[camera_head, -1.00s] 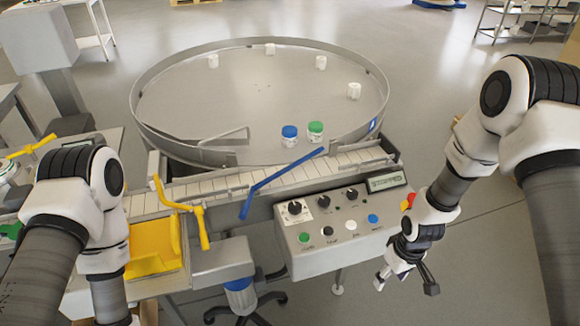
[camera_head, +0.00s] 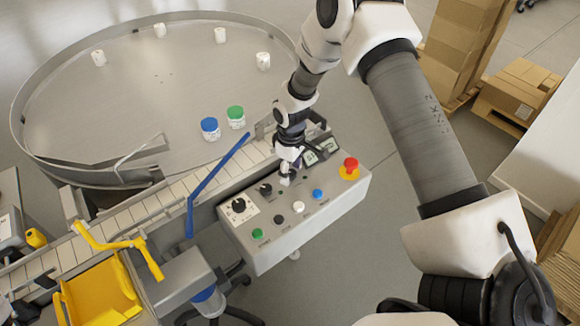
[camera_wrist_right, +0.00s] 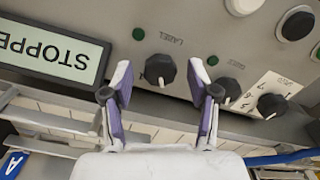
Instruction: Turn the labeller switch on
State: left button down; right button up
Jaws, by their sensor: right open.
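The control panel (camera_head: 290,215) is a grey box with several buttons and black knobs. In the right wrist view, a black knob (camera_wrist_right: 160,69) sits under upside-down lettering that seems to read "LABEL", with a dark green lamp (camera_wrist_right: 138,34) beside it. My right gripper (camera_wrist_right: 160,92) is open, with one finger to each side of this knob and no clear contact. In the head view, my right gripper (camera_head: 287,172) is over the panel's upper edge and hides most of this knob. My left gripper is out of view.
The display (camera_wrist_right: 45,52) reads "STOPPE", cut off. Other knobs (camera_wrist_right: 225,90) (camera_wrist_right: 271,104) are close by. A red emergency button (camera_head: 351,163) is on the panel's right end. The slatted conveyor (camera_head: 170,200), blue bar (camera_head: 215,175) and round table (camera_head: 120,95) lie behind and left.

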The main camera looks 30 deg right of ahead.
jog(key=shift+w+f, duration=0.25)
jog(key=shift+w, duration=0.05)
jog(key=shift+s+r, duration=0.2)
jog(key=shift+s, duration=0.05)
jog(key=c, duration=0.3)
jog(key=shift+s+r, duration=0.15)
jog(key=shift+s, duration=0.05)
jog(key=c, duration=0.6)
grip_shut()
